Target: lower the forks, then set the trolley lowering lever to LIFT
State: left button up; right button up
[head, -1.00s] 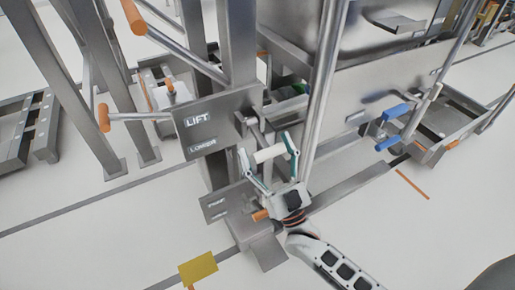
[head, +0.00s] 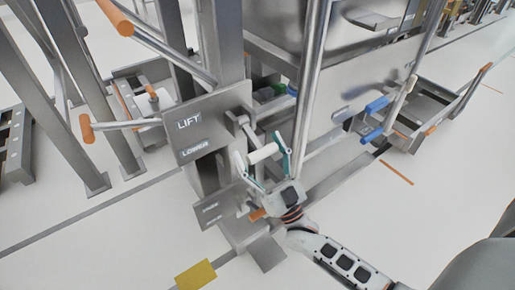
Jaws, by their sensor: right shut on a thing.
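The lowering lever has a pale cylindrical handle (head: 263,152) on a grey metal arm (head: 247,130). The arm comes from the right side of a grey plate (head: 205,122) marked LIFT above and LOWER below. The lever slants down to the right, its handle about level with the LOWER label. My right gripper (head: 264,154) is shut on the handle, with one finger at each end. The forks cannot be clearly made out. My left gripper is out of view.
An orange-tipped lever (head: 88,128) sticks out left of the plate. A smaller plate (head: 218,207) with an orange grip (head: 258,214) is below. A slanted metal pole (head: 312,80) stands close right of my gripper. Blue handles (head: 372,133) are further right.

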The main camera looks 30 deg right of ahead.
jog(key=shift+f, duration=0.3)
jog(key=o, duration=1.6)
jog(key=shift+r, duration=0.1)
jog(key=v, duration=1.2)
jog(key=shift+a, duration=0.1)
